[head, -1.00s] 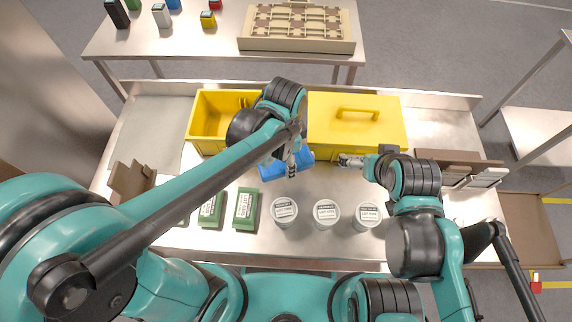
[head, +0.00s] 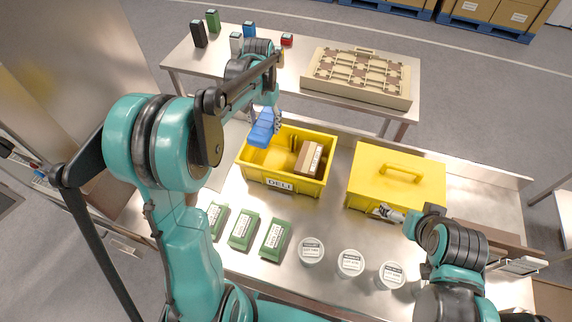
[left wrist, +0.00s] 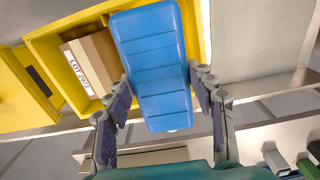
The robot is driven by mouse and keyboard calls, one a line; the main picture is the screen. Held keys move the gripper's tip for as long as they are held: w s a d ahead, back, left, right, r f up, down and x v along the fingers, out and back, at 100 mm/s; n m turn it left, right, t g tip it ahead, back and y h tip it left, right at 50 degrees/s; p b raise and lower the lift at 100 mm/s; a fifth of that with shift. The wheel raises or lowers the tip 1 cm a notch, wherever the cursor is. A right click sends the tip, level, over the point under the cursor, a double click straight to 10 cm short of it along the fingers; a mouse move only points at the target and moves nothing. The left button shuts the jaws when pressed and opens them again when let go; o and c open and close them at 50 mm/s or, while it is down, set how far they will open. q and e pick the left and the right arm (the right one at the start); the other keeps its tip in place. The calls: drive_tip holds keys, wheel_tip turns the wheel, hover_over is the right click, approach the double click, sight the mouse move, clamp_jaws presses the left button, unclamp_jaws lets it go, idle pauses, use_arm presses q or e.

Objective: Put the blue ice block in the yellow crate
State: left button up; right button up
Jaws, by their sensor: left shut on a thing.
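The blue ice block (head: 264,128) is in my left gripper (head: 272,118), held above the back left part of the yellow crate (head: 328,190). In the left wrist view the block (left wrist: 152,70) sits between the two fingers (left wrist: 165,115), with the crate (left wrist: 40,52) behind it. The crate is open and carries a DELI label on its front. A brown box (head: 308,157) stands inside it at the right. My right gripper (head: 388,212) is by the front of the yellow lid; its finger opening is too small to tell.
A closed yellow box with a handled lid (head: 395,178) stands right of the crate. Several green packs (head: 242,230) and white tubs (head: 350,262) line the front of the steel table.

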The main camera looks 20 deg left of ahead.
sight(267, 162)
use_arm(q)
drive_tip(key=f+b, duration=0.1)
drive_tip(key=f, duration=0.5)
drive_tip(key=f+b, duration=0.1)
drive_tip(key=f, duration=0.5)
drive_tip(key=f+b, duration=0.2)
drive_tip(key=f, duration=0.4)
drive_tip(key=shift+w+a, duration=0.1)
drive_tip(key=shift+a, duration=0.2)
drive_tip(key=shift+f, duration=0.15)
drive_tip(key=o, duration=1.3)
